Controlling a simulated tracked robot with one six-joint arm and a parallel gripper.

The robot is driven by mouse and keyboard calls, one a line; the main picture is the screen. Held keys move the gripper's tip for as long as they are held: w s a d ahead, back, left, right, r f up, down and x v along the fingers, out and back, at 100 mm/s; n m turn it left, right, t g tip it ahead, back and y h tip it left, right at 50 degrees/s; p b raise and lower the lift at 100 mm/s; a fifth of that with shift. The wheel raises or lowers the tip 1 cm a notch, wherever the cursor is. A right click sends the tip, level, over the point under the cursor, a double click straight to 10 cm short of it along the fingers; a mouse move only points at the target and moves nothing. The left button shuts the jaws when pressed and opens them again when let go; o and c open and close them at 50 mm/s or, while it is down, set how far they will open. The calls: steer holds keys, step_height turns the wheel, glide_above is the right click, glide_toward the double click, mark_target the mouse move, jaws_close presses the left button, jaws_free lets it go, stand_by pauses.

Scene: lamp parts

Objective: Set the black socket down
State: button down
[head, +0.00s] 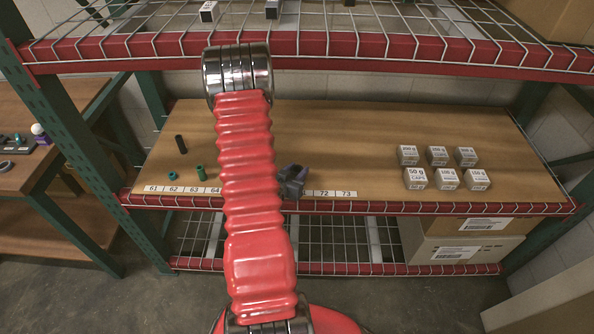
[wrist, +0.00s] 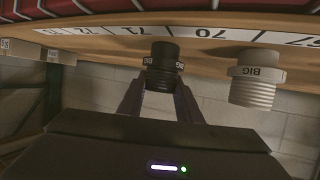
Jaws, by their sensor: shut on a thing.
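The black socket (wrist: 163,68), a ribbed cylinder with white lettering, is between the fingers of my gripper (wrist: 160,92) in the wrist view, which shows the shelf upside down. My gripper is shut on it. The socket is at the shelf's front label strip, near numbers 70 and 71; I cannot tell whether it touches the board. In the head view my gripper (head: 292,180) is over the front edge of the wooden shelf (head: 350,140), and the socket is not clearly visible there.
A white socket marked BIG (wrist: 252,78) stands beside the black one in the wrist view. At the shelf's left are a black tube (head: 180,143), a teal ring (head: 172,175) and a green cylinder (head: 200,173). Several small boxes (head: 437,155) stand at the right. A wire shelf (head: 300,45) hangs above.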

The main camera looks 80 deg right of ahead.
steer(key=shift+f, duration=0.1)
steer(key=c, duration=1.3)
jaws_free()
steer(key=shift+v, duration=3.8)
